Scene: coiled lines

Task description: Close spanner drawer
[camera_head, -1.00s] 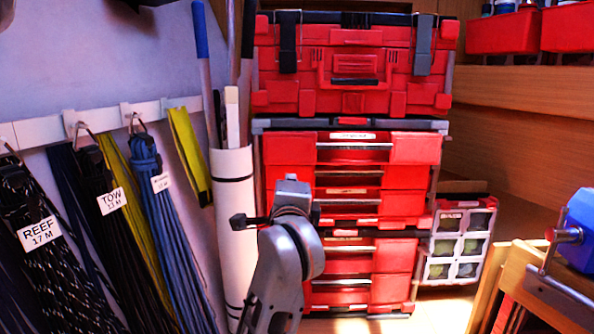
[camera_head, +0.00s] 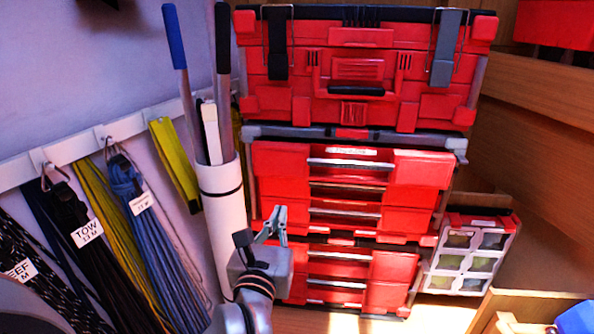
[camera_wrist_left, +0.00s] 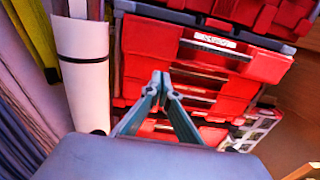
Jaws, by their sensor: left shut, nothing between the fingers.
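The red drawer stack (camera_head: 345,200) stands ahead of me, with several drawers with pale handle bars. A small white label sits on the top drawer (camera_head: 285,170), but I cannot read it. I cannot tell which drawer is the spanner drawer. The top drawer also shows in the left wrist view (camera_wrist_left: 150,45), its front seeming to stand out a little. My left gripper (camera_head: 276,218) is shut and empty, in front of the stack's lower left part. In the left wrist view, its fingertips (camera_wrist_left: 160,78) meet below the top drawer's handle, apparently apart from it. My right gripper is out of view.
A large red toolbox (camera_head: 360,75) sits above the drawers. A white tube (camera_head: 222,215) holding poles stands close to my left arm. Coiled lines (camera_head: 130,200) hang from a wall rail. A red organiser case (camera_head: 470,250) stands at right.

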